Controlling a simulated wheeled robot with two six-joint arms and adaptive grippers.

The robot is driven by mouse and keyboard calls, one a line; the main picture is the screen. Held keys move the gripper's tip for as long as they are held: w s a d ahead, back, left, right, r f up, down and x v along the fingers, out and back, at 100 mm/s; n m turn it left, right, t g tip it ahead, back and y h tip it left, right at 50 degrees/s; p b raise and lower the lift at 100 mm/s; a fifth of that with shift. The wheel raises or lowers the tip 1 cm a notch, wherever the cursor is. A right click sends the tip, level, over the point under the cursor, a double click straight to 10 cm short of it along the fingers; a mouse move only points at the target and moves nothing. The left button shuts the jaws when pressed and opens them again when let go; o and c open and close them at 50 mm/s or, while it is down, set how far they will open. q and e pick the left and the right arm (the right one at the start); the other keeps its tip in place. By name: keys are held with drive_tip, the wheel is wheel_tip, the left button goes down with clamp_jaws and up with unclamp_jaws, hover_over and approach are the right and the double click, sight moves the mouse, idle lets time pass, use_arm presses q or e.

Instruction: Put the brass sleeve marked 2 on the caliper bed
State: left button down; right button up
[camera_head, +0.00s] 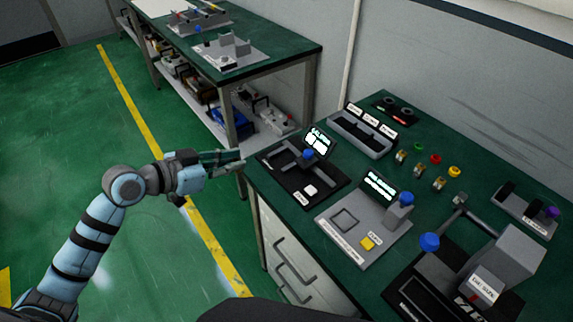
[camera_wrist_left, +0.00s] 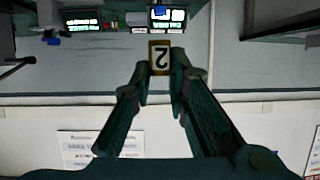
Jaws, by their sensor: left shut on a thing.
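The brass sleeve marked 2 (camera_wrist_left: 160,57) is held between the fingertips of my left gripper (camera_wrist_left: 160,75), its dark 2 on a pale face towards the wrist camera. In the head view my left gripper (camera_head: 238,160) is over the floor side of the green bench, just left of the caliper. The sleeve cannot be made out there. The caliper (camera_head: 327,186) is a black unit with a lit screen, a blue knob and a white button. Its dark bed (camera_head: 284,155) shows bare. My right gripper is not in view.
Right of the caliper stands a grey gauge unit (camera_head: 340,240) with a lit screen and yellow button. Several small brass parts (camera_head: 400,157) and coloured caps lie behind it. A dark labelled rack (camera_head: 362,130) is at the back. A press (camera_head: 500,265) with a blue-balled lever stands at the right.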

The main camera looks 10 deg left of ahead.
use_arm(q)
drive_tip(key=w+n+t+y+b, duration=0.2)
drive_tip(key=w+n+b, duration=0.1)
drive_tip(key=w, duration=0.6)
wheel_tip(320, 180, up, 4)
drive_tip(key=r+n+y+b, duration=0.1)
drive_tip(key=n+y+b, duration=0.1)
drive_tip(key=y+b, duration=0.25)
hover_over(282, 162)
drive_tip(key=shift+h, duration=0.35)
wheel_tip(282, 162, down, 20)
drive_tip(key=b, duration=0.4)
drive_tip(key=shift+s+r, duration=0.1)
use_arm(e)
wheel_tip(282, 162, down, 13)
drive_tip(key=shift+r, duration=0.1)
use_arm(q)
drive_tip(key=c, duration=1.8)
unclamp_jaws()
drive_tip(key=shift+c, duration=0.2)
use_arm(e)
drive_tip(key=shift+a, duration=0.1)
use_arm(q)
drive_tip(key=shift+t, duration=0.3)
